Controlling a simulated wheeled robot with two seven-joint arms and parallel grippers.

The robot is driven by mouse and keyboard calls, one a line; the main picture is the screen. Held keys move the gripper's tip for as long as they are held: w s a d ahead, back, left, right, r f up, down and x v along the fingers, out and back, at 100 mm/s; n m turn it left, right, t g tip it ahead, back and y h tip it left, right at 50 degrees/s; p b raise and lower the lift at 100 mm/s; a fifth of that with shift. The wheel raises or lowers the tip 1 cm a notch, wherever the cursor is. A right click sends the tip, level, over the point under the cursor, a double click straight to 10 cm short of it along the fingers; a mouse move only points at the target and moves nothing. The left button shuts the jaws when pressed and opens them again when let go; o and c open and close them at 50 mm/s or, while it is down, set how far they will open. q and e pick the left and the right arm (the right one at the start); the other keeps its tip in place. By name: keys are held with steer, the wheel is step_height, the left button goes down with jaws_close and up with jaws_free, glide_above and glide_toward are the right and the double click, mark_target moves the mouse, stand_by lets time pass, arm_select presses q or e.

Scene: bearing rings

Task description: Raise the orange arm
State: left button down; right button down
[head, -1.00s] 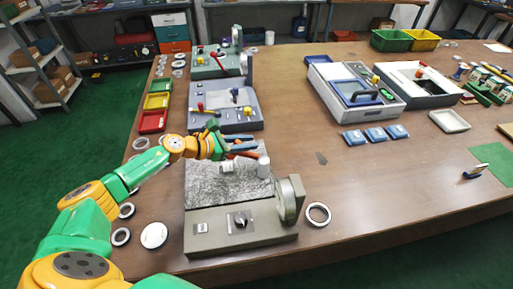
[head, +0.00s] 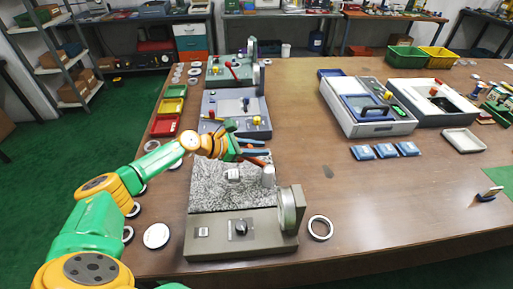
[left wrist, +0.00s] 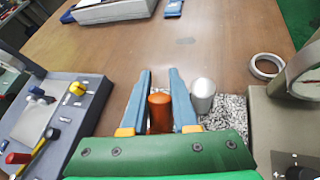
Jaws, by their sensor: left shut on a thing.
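The nearest device has an olive-grey base (head: 215,246), a speckled grey plate (head: 215,185), a dial on its right side and a pale cylinder (head: 268,177). The orange arm (head: 257,161) shows in part above the plate. In the left wrist view its orange rounded end (left wrist: 160,112) stands between the blue fingers, beside the pale cylinder (left wrist: 203,95). My left gripper (head: 262,149) is shut on the orange arm above the plate's far edge; it also shows in the left wrist view (left wrist: 160,80). The lower part of the orange arm is hidden by the gripper. My right gripper is not in view.
A blue-grey device (head: 225,105) with coloured knobs stands just behind. A loose ring (head: 320,228) lies right of the olive base, and a white disc (head: 157,235) lies left of it. The table's middle (head: 300,130) is mostly clear.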

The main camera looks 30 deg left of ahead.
mark_target(242, 158)
arm_select(q)
steer(key=shift+s+d+f, duration=0.15)
steer(key=shift+d+f, duration=0.05)
steer(key=shift+f, duration=0.15)
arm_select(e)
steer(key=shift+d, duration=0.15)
arm_select(q)
steer(key=c, duration=0.7)
jaws_free()
steer(key=shift+d, duration=0.1)
steer(key=shift+w+d, duration=0.15)
steer(key=shift+w, duration=0.2)
steer(key=shift+s+a+r, duration=0.15)
steer(key=shift+a, duration=0.05)
steer(key=b+v, duration=0.2)
steer(key=v, duration=0.4)
steer(key=shift+s+a+r, duration=0.1)
steer(key=shift+s+r, duration=0.1)
steer(key=shift+r, duration=0.05)
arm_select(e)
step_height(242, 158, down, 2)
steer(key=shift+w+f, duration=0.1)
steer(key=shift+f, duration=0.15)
